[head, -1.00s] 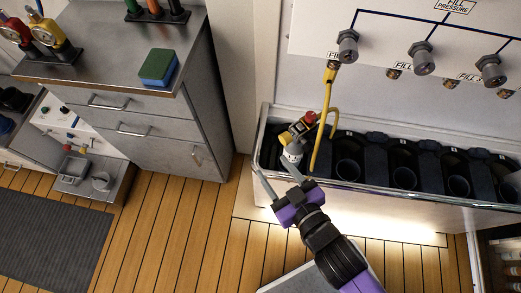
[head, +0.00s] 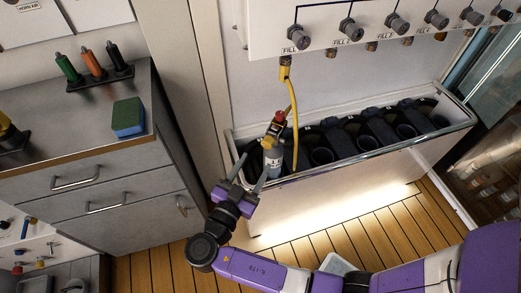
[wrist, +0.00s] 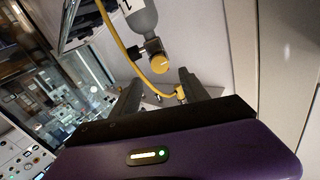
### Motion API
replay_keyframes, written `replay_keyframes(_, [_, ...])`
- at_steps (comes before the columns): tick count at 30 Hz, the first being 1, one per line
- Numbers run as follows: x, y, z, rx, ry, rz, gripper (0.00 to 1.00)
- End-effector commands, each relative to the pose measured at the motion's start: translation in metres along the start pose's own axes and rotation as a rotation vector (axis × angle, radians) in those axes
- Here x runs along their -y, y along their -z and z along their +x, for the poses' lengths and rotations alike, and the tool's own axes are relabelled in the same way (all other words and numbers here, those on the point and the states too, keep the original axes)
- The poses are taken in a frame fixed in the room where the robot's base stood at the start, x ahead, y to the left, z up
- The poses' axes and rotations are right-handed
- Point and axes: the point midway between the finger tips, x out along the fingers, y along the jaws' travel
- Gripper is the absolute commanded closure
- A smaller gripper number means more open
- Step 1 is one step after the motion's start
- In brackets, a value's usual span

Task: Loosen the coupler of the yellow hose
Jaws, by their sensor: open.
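The yellow hose (head: 294,112) hangs from a yellow fitting (head: 285,70) under the leftmost fill valve and bends down to the bottle. In the wrist view, the grey bottle (wrist: 143,18), a round yellow knob (wrist: 160,64) and the looping hose (wrist: 117,45) show beyond the fingers. My gripper (head: 250,172) is open and empty, just left of the bottle, fingers pointing up towards it. Whether a finger touches anything is unclear.
The rack (head: 345,165) with its metal rail holds several dark empty-looking slots. The fill panel (head: 350,25) with several valves overhangs it. A grey cabinet (head: 100,190) with a sponge (head: 128,118) stands at left.

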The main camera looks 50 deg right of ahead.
Motion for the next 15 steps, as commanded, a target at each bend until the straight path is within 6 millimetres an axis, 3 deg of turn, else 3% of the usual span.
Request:
replay_keyframes(5, [-0.001, 0.001, 0.013, 0.001, -0.005, 0.023, 0.47])
replay_keyframes(15, [-0.001, 0.001, 0.063, 0.003, -0.003, 0.02, 0.47])
